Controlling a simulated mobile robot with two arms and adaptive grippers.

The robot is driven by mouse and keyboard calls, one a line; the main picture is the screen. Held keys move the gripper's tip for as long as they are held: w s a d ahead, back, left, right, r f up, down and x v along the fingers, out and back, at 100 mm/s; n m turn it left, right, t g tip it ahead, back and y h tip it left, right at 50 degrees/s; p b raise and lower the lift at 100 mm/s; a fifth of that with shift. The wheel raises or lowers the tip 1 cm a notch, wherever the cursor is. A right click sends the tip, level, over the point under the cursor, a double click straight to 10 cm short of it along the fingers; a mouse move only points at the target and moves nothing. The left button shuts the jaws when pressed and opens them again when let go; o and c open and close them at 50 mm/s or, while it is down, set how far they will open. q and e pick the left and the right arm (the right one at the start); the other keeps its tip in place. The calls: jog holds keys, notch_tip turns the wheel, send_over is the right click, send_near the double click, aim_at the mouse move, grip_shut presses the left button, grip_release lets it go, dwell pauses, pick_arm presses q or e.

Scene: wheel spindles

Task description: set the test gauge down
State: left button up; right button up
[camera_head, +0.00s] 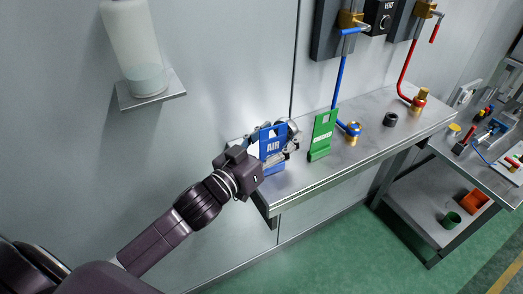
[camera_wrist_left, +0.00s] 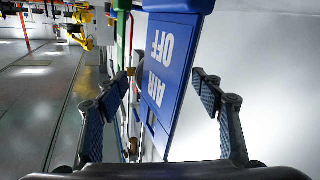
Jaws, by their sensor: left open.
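My left gripper (camera_head: 274,146) is at the left end of the steel bench. Its jaws are open, one finger on each side of a blue sign (camera_head: 270,137) lettered AIR. In the left wrist view the blue sign (camera_wrist_left: 171,62) reads AIR OFF and stands between the open fingers (camera_wrist_left: 163,86), with gaps visible on both sides. A round grey part (camera_head: 293,126) shows partly behind the sign and gripper; I cannot tell whether it is the test gauge. No other gauge is clear. My right gripper is not in view.
The bench (camera_head: 300,183) also holds a green sign (camera_head: 321,135), a brass fitting with a blue hose (camera_head: 353,130), a black ring (camera_head: 390,119) and a brass fitting with a red hose (camera_head: 419,101). Bare steel lies along the front edge. A dispenser shelf (camera_head: 150,91) juts from the wall.

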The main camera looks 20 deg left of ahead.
pick_arm(q)
jog(key=b+v, duration=0.2)
jog(key=v, duration=0.6)
jog(key=shift+s+a+f, duration=0.1)
jog(key=shift+s, duration=0.1)
jog(key=shift+s+a, duration=0.1)
jog(key=shift+s, duration=0.3)
